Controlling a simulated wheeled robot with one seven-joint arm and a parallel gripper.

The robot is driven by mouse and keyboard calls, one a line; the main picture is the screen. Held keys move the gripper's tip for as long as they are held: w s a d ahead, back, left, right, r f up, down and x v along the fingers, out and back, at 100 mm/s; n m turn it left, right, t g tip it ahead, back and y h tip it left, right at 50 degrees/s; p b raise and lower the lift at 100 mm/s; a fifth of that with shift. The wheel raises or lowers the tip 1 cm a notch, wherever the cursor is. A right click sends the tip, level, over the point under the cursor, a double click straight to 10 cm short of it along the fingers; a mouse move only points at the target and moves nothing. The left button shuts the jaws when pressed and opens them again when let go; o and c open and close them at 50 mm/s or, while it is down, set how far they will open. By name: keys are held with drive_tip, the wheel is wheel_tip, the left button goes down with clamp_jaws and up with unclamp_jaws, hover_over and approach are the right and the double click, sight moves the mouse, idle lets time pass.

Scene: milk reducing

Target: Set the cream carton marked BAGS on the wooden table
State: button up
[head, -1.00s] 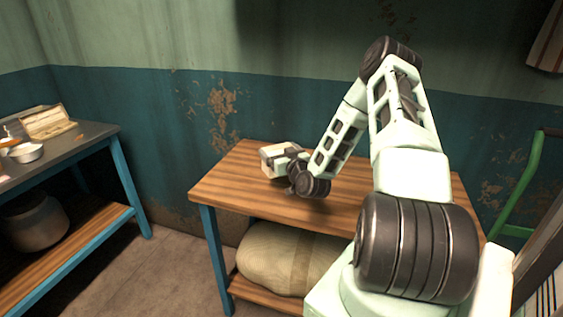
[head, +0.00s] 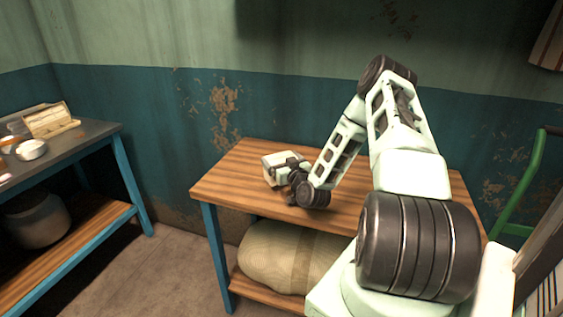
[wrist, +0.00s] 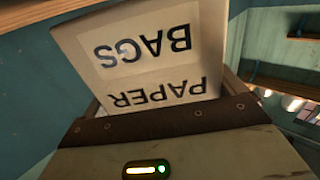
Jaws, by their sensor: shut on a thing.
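The cream carton marked PAPER BAGS (wrist: 140,55) fills the middle of the wrist view, its lettering upside down there. In the head view the carton (head: 279,163) shows as a small pale box at the left part of the wooden table (head: 236,183). My gripper (head: 292,171) is shut on it, and it also shows in the wrist view (wrist: 150,113). The carton is over or on the tabletop; I cannot tell whether its underside touches the wood. The gripper hides part of its near side.
A grey-topped table (head: 88,138) with blue legs stands at the left, holding an open wooden box (head: 50,122) and a white bowl (head: 31,149). A large beige sack (head: 270,258) lies on the shelf under the wooden table. Bare tabletop lies left of the carton.

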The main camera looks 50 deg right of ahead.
drive_tip(key=o, duration=0.8)
drive_tip(key=shift+s+f, duration=0.2)
drive_tip(key=shift+f, duration=0.5)
drive_tip(key=shift+o, duration=0.2)
drive_tip(key=shift+w+r+p, duration=0.15)
drive_tip(key=shift+r+p, duration=0.5)
drive_tip(key=shift+p, duration=0.1)
drive_tip(key=b+v, duration=0.4)
drive_tip(key=v, duration=0.7)
drive_tip(key=w+a+r+n+g+y, duration=0.1)
drive_tip(key=w+a+n+g+y, duration=0.15)
drive_tip(key=a, duration=0.65)
drive_tip(key=w+a+n+g+y, duration=0.2)
drive_tip(key=a+n+g+y, duration=0.15)
drive_tip(key=a, duration=0.55)
drive_tip(key=w+a+r+n+g+y, duration=0.1)
drive_tip(key=w+a+n+g+y, duration=0.2)
drive_tip(key=a, duration=0.6)
drive_tip(key=s+a+r+n+g, duration=0.2)
drive_tip(key=s+a+r+g, duration=0.15)
drive_tip(key=s+a, duration=0.75)
drive_tip(key=s+a+r+g, duration=0.2)
drive_tip(key=s+a+r, duration=0.1)
drive_tip(key=s, duration=0.5)
drive_tip(key=s+a+r+n+g+h, duration=0.1)
drive_tip(key=s+a+r+g, duration=0.1)
drive_tip(key=s, duration=0.6)
drive_tip(key=shift+s+a+r, duration=0.25)
drive_tip(key=shift+a+r, duration=0.25)
drive_tip(key=shift+r, duration=0.15)
